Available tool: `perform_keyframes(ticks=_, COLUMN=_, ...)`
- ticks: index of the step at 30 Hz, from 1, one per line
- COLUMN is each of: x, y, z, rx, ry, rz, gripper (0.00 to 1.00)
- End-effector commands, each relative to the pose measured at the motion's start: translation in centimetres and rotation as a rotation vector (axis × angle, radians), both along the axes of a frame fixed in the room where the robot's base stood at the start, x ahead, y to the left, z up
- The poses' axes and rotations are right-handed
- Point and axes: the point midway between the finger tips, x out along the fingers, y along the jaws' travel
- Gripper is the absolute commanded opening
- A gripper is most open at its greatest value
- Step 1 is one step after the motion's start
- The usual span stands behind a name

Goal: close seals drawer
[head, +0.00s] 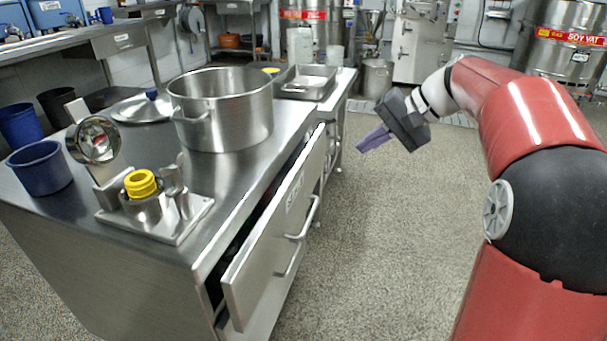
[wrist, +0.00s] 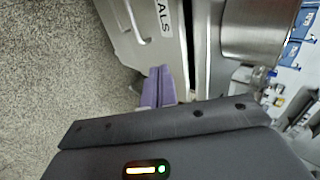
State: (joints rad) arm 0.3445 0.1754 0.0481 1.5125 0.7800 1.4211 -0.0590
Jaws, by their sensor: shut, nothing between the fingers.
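The seals drawer (head: 262,242) is in the side of the steel table and stands partly open, with a dark gap behind its front panel. Its label and bar handle (head: 303,222) face the aisle. In the wrist view the drawer front (wrist: 150,45) shows at the top, with the end of its label reading "ALS". My gripper (head: 373,140) is in the air over the aisle, to the right of the drawer's far end and apart from it in the head view. Its purple fingers (wrist: 158,86) are shut and empty, pointing towards the drawer side.
The table top (head: 235,170) carries a large steel pot (head: 222,110), a steel part with a yellow ring (head: 140,184), blue cups (head: 40,168) and a tray (head: 305,82). A second handle (head: 290,262) shows below the drawer's handle. The speckled floor (head: 390,250) beside the table is clear.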

Motion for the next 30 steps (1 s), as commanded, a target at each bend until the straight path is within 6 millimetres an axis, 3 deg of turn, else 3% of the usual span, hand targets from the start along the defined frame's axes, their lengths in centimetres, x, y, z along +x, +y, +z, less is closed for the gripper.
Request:
perform_keyframes(ticks=3, x=-1.0, y=-0.2, z=-0.1, rx=0.049, ry=0.012, rz=0.012, gripper=0.00)
perform_keyframes(ticks=7, x=-0.8, y=0.7, z=-0.8, rx=0.054, ry=0.016, rz=0.015, gripper=0.00)
perform_keyframes(ticks=20, x=1.4, y=6.8, z=-6.9, rx=0.051, ry=0.017, rz=0.015, gripper=0.00)
perform_keyframes(ticks=24, x=2.2, y=8.9, z=-6.5, rx=0.050, ry=0.013, rz=0.015, gripper=0.00)
perform_keyframes(ticks=30, x=2.7, y=10.2, z=-6.5, rx=0.050, ry=0.015, rz=0.013, gripper=0.00)
